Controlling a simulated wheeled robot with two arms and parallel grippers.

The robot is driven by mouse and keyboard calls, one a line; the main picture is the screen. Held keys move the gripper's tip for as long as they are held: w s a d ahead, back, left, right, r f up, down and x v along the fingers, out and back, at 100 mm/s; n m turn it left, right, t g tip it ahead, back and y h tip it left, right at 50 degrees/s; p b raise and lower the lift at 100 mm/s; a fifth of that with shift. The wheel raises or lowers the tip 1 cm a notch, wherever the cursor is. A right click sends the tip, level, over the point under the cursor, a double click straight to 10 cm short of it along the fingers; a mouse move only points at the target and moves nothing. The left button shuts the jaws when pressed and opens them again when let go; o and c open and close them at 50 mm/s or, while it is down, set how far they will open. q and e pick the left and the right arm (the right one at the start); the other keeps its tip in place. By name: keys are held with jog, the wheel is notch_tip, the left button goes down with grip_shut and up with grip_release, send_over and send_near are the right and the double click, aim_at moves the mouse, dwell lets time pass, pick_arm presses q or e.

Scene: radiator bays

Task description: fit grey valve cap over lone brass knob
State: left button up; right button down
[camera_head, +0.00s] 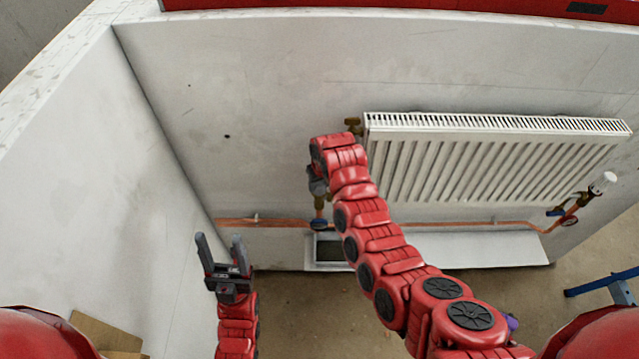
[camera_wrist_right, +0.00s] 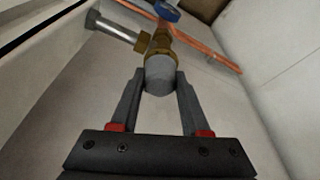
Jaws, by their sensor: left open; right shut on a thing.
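The grey valve cap (camera_wrist_right: 159,76) is between the fingertips of my right gripper (camera_wrist_right: 160,84), which is shut on it. Directly behind the cap in the right wrist view is a brass valve body (camera_wrist_right: 158,43), and the cap covers its near end. I cannot tell whether the cap is pushed over the knob or only in front of it. In the head view my right gripper (camera_head: 317,183) is at the brass fitting (camera_head: 320,204) below the radiator's left end, largely hidden by my arm. My left gripper (camera_head: 220,242) is open and empty at lower left, away from the wall.
The white radiator (camera_head: 490,165) hangs on the wall, with another brass fitting (camera_head: 353,126) at its upper left. A copper pipe (camera_head: 450,225) runs below. A valve with a white cap (camera_head: 604,182) is at far right. A blue handle (camera_wrist_right: 166,10) is close behind the brass body.

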jog(key=shift+f+b, duration=0.3)
jog(key=shift+b, duration=0.05)
dwell(0.5)
grip_release()
dwell(0.3)
jog(key=shift+r+p, duration=0.65)
jog(key=shift+r, duration=1.75)
